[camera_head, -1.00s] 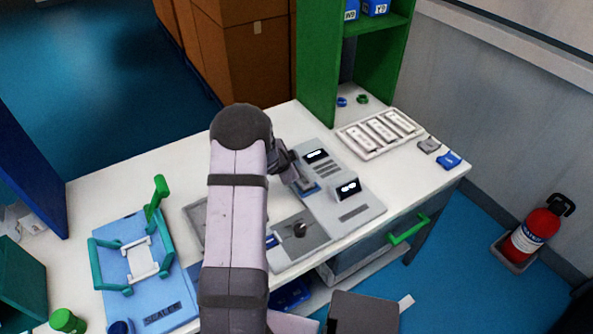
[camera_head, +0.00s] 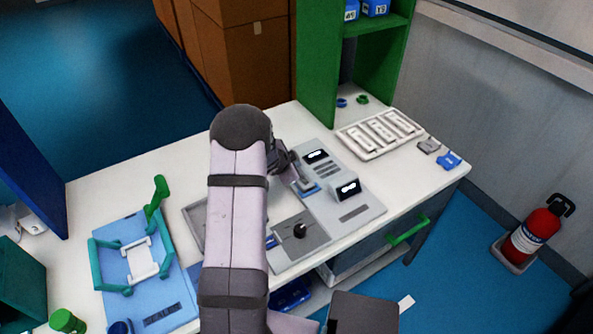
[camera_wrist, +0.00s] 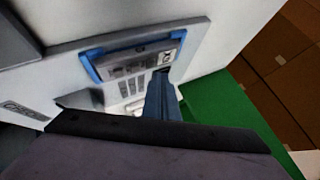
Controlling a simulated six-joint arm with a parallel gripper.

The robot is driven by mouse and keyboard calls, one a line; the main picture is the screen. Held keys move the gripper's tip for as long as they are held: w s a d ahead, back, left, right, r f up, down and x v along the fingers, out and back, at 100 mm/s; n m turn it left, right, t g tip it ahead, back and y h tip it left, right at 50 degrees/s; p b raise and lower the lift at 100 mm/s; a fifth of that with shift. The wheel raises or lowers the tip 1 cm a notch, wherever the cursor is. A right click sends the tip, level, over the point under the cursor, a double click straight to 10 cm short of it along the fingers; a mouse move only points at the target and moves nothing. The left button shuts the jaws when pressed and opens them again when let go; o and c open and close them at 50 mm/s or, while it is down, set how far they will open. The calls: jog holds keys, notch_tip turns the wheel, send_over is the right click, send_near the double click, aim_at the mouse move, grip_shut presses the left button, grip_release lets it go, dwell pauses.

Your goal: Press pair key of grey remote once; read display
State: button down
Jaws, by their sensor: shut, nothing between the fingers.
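In the wrist view, a grey panel-like device (camera_wrist: 130,67) with small keys lies between blue end brackets; I take it to be the grey remote, but its key labels are too small to read. My gripper (camera_wrist: 163,82) is shut and empty, its fingertips at the device's right part; I cannot tell whether they touch a key. In the head view my gripper (camera_head: 303,184) is low over the grey console, partly hidden by my arm. Two dark displays, a rear one (camera_head: 316,156) and a front one (camera_head: 348,188), show white marks that I cannot read.
A white tray (camera_head: 345,152) with several pale items stands at the back right, beside a small grey item (camera_head: 429,146) and a blue one (camera_head: 449,160). A green shelf (camera_head: 318,70) rises behind. A blue fixture (camera_head: 105,300) with green handles stands left. A dark knob (camera_head: 300,230) stands in front.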

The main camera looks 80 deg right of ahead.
dwell(0.7)
jog(key=shift+f+b, duration=0.35)
jog(key=shift+f, duration=0.1)
jog(key=shift+f+b, duration=0.35)
jog(key=shift+f, duration=0.1)
dwell(0.6)
jog(key=shift+r, duration=0.2)
jog(key=shift+r+p, duration=0.7)
jog(key=shift+p, duration=0.25)
notch_tip(320, 180, up, 5)
jog(key=p, duration=0.4)
jog(key=shift+p, duration=0.4)
dwell(0.5)
